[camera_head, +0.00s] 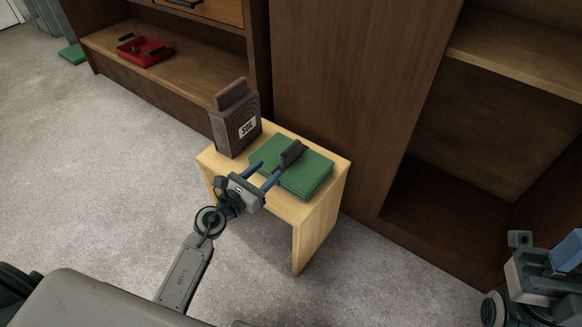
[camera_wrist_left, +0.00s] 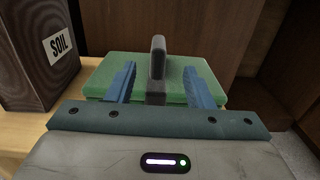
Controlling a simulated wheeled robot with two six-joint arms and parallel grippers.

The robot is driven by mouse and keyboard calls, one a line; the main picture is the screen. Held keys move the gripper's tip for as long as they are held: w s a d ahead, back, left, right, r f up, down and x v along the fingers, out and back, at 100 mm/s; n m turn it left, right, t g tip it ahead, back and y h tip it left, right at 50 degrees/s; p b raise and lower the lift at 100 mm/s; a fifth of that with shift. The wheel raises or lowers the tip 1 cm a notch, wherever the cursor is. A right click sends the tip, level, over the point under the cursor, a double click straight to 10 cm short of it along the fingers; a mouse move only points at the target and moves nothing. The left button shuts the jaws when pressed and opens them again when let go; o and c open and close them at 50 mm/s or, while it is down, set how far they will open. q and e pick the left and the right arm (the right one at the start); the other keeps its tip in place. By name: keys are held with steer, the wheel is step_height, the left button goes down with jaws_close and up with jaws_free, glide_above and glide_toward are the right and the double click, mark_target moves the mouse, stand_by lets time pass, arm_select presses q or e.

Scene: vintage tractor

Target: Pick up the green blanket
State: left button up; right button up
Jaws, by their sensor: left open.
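The green blanket (camera_head: 305,178) is a flat folded pad lying on top of a small light wooden table (camera_head: 310,225). It also shows in the left wrist view (camera_wrist_left: 108,70), just ahead of the fingers. My left gripper (camera_head: 269,169) is open, its two blue fingers apart at the blanket's near edge. I cannot tell whether they touch it. A dark grey upright piece (camera_head: 291,153) shows at the blanket, and between the fingers in the left wrist view (camera_wrist_left: 158,60). My right gripper (camera_head: 565,255) is partly in view at the lower right, away from the table.
A dark brown box labelled SOIL (camera_head: 235,125) stands on the table left of the blanket. A tall brown cabinet (camera_head: 350,90) rises behind the table, with open shelves at right. A red tray (camera_head: 145,50) sits on a shelf at upper left.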

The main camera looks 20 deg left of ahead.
mark_target(281, 158)
arm_select(q)
steer(key=x, duration=0.4)
steer(key=shift+w+d, duration=0.1)
steer(key=shift+w, duration=0.1)
steer(key=b+x, duration=0.1)
steer(key=x, duration=0.1)
steer(key=f+x, duration=0.1)
steer(key=x, duration=0.1)
steer(key=shift+w+b, duration=0.2)
steer(key=shift+b, duration=0.2)
steer(key=shift+w+d+r, duration=0.1)
steer(key=shift+w, duration=0.25)
jaws_close()
steer(key=shift+r, duration=0.1)
stand_by(0.4)
